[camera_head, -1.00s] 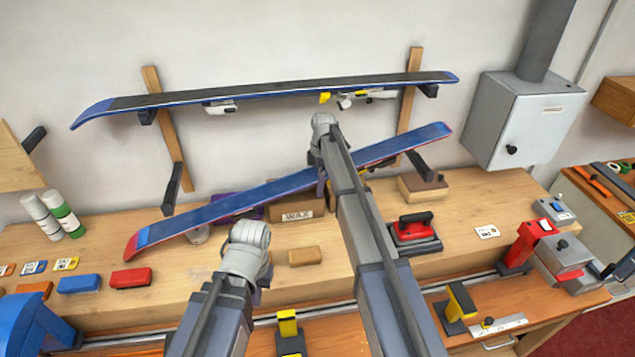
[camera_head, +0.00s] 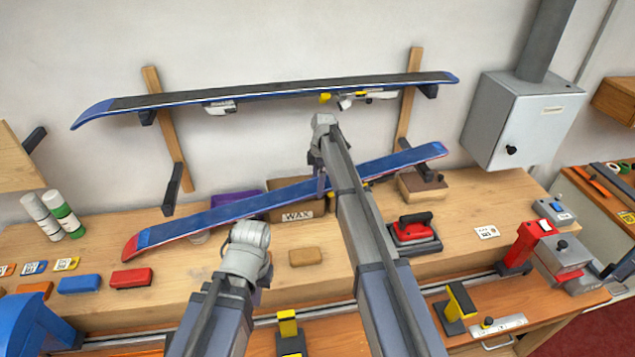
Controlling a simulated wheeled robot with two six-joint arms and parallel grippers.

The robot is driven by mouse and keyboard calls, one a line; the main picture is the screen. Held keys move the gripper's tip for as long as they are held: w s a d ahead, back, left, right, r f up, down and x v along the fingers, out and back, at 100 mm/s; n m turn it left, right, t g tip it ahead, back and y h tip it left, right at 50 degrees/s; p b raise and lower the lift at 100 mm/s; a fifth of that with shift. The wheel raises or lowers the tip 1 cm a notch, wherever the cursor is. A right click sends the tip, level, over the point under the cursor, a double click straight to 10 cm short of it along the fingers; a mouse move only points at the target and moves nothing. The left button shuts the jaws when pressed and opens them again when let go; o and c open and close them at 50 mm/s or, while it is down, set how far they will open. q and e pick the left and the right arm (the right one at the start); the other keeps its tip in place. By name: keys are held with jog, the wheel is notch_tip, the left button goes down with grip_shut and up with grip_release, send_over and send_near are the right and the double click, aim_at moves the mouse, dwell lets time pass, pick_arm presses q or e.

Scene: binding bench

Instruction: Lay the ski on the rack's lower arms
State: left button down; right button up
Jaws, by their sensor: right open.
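The blue ski (camera_head: 220,214) with red edges is tilted, its left end lower and its right end higher. Its left tip is over the bench's back part, in front of and below the rack's left lower arm (camera_head: 172,190). Its right part passes at the right lower arm (camera_head: 420,166); I cannot tell whether they touch. My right gripper (camera_head: 322,188) is open at the ski's middle, partly hidden by its own arm. My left gripper (camera_head: 258,290) is nearer, below the ski and apart from it; its wrist hides its fingers.
Another ski (camera_head: 280,92) lies on the rack's upper arms. Behind the lower ski stand a WAX box (camera_head: 298,216) and a purple box (camera_head: 235,198).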

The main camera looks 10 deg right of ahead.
jog(key=r+p, duration=0.4)
jog(key=r, duration=0.1)
jog(key=r+p, duration=0.2)
jog(key=p, duration=0.1)
jog(key=shift+d+r, duration=0.25)
jog(key=shift+d, duration=0.1)
jog(key=shift+s, duration=0.3)
jog(key=s+m+h, duration=0.1)
jog(key=s+m, duration=1.7)
jog(key=s, duration=1.4)
jog(key=s+a+f+n+b, duration=0.2)
jog(key=a+f+b, duration=0.3)
jog(key=f+b, duration=0.4)
jog(key=s+a+f+n+h+b, duration=0.1)
jog(key=s+a+f+b, duration=0.2)
jog(key=a+f+b, duration=0.3)
notch_tip(320, 180, down, 4)
jog(key=b, duration=0.3)
jog(key=shift+s+r+n+b, duration=0.15)
jog(key=shift+s+n+b, duration=0.2)
jog(key=shift+s+n, duration=0.05)
jog(key=shift+a, duration=0.1)
